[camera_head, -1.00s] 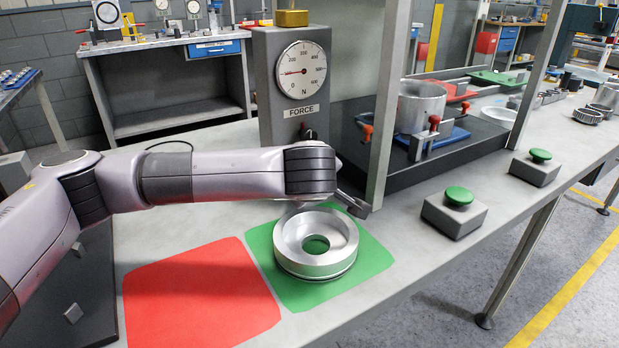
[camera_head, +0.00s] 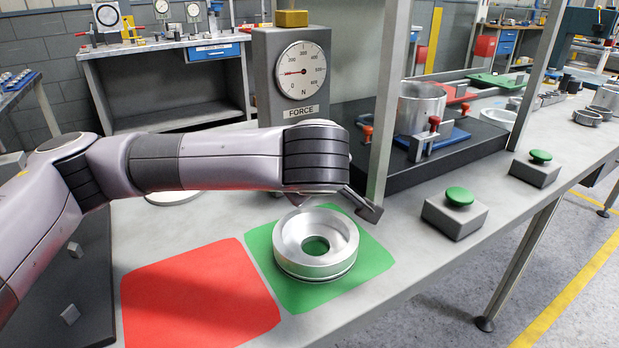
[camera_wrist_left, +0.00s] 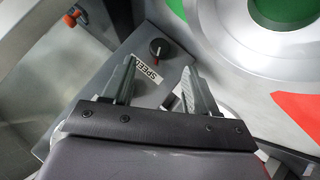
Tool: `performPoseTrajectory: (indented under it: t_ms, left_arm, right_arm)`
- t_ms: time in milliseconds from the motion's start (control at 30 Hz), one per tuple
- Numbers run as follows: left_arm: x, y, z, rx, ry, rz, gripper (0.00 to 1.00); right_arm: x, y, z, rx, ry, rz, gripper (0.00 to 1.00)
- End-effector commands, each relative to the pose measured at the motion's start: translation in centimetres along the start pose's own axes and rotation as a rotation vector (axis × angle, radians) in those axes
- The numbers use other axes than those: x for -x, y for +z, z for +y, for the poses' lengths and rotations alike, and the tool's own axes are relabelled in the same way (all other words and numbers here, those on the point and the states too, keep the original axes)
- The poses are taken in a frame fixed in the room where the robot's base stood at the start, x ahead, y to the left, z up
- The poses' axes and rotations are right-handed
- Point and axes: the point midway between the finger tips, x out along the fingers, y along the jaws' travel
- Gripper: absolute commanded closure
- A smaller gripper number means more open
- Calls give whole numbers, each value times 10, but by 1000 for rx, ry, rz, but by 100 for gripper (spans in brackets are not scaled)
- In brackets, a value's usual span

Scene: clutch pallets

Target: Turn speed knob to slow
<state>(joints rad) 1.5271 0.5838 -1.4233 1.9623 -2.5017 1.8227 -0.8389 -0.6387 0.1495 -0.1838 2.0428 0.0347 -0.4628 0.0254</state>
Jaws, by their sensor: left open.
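The speed knob (camera_wrist_left: 158,47) is a small dark round knob with a light pointer mark. It shows in the left wrist view on a grey panel, beside a white label (camera_wrist_left: 148,68) reading SPEED and a small red mark. My left gripper (camera_wrist_left: 158,75) is open, its two fingers pointing toward the knob, with the knob apart from them and just beyond the gap. In the head view the left gripper (camera_head: 362,205) is partly hidden behind its own wrist, in front of the force gauge column. The knob is hidden there by my arm. My right gripper is not seen.
A silver ring part (camera_head: 290,245) sits on the green mat (camera_head: 372,262), close below the left gripper. A red mat (camera_head: 200,295) lies beside it. The force gauge (camera_head: 301,70) and a grey frame post (camera_head: 388,110) stand close behind. Green buttons (camera_head: 459,196) are at right.

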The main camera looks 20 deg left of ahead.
Motion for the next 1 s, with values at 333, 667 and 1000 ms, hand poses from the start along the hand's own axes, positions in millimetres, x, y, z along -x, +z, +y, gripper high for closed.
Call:
performPoseTrajectory:
  t_ms: [333,667,1000]
  left_arm:
    - [-2,-1,17,-376,-190,-50,42]
    - [-33,-1,11,-415,-212,-65,42]
    - [-69,-1,4,-415,-208,-64,42]
  right_arm:
    - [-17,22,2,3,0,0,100]
    - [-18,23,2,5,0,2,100]
    - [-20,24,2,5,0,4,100]
